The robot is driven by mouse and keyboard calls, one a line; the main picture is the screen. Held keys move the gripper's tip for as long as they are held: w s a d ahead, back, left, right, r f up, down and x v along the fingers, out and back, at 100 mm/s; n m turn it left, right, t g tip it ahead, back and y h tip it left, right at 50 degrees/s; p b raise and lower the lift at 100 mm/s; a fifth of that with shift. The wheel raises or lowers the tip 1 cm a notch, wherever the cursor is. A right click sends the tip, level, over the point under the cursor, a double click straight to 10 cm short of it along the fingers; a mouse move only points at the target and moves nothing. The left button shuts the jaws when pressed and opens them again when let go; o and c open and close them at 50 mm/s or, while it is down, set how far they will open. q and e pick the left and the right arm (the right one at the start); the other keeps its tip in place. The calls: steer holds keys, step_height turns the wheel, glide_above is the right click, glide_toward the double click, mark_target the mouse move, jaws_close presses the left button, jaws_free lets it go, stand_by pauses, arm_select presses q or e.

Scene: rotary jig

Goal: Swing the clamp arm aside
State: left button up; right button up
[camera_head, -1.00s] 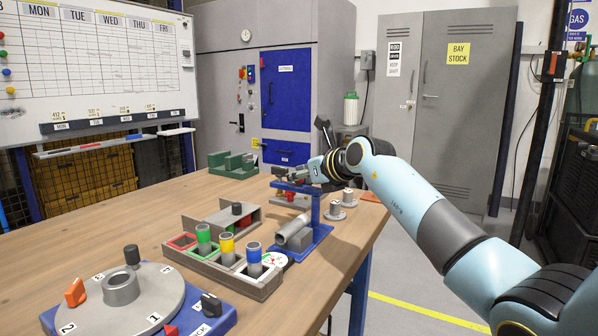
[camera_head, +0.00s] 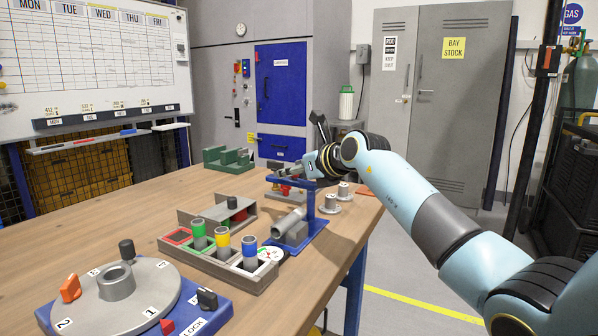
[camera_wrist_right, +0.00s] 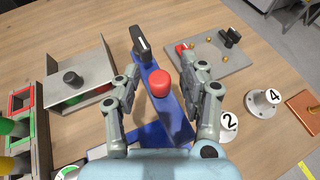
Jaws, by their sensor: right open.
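The clamp arm is a blue bar (camera_wrist_right: 172,112) with a red knob (camera_wrist_right: 160,84) on top and a black handle (camera_wrist_right: 138,42) at its far end. In the head view the blue bar (camera_head: 291,182) tops a blue stand (camera_head: 312,207). My right gripper (camera_wrist_right: 160,70) is open above the bar, with one finger on each side of the red knob. Gaps show between the fingers and the knob. In the head view the right gripper (camera_head: 312,166) is small and partly hidden behind its wrist. My left gripper is not in view.
A grey tube (camera_head: 289,220) lies at the stand's base. Left of it are a grey tray (camera_head: 228,277) with colored cylinders and a round numbered plate (camera_head: 150,290). A grey plate with brass pins (camera_wrist_right: 207,55) and numbered pegs (camera_wrist_right: 262,100) stand right of the clamp arm.

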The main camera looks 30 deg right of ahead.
steer(key=v, duration=1.1)
steer(key=shift+s, duration=0.4)
